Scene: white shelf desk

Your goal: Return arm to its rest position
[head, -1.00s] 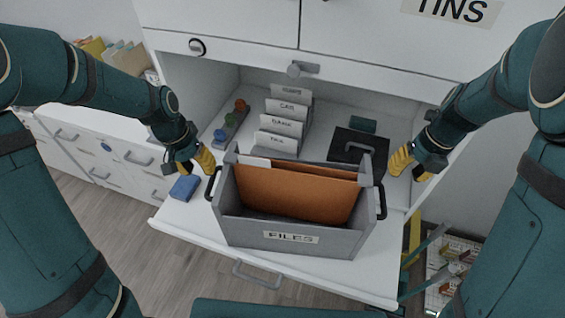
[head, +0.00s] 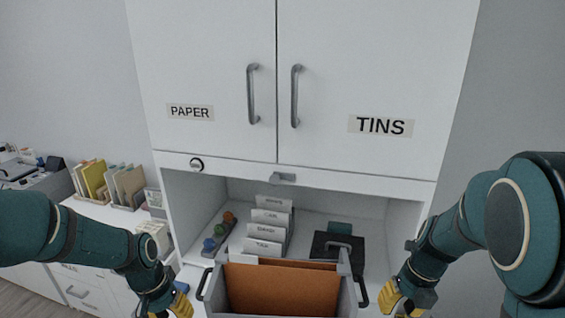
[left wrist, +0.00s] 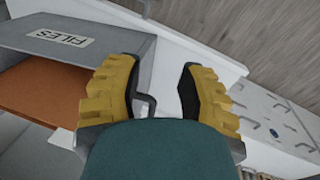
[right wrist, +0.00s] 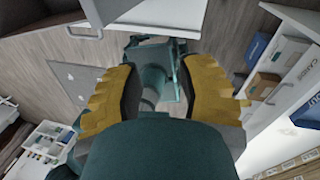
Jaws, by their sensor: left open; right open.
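My left gripper (head: 166,308) is at the bottom of the head view, left of the grey file box. In the left wrist view its yellow fingers (left wrist: 160,95) are apart, with the box's black handle (left wrist: 148,104) showing between and beyond them. I cannot tell how near the handle is. My right gripper (head: 405,308) is to the right of the box, open and empty. In the right wrist view its fingers (right wrist: 160,95) are apart, with floor and my own teal parts beyond. The grey box (head: 348,295) holds orange folders (head: 282,290) and is cut off by the frame edge.
Labelled dividers (head: 268,228), a stand with coloured knobs (head: 218,236) and a black case (head: 338,246) are in the desk niche. Closed PAPER (head: 205,60) and TINS (head: 370,60) doors are above. A low cabinet (head: 105,212) with folders is at the left.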

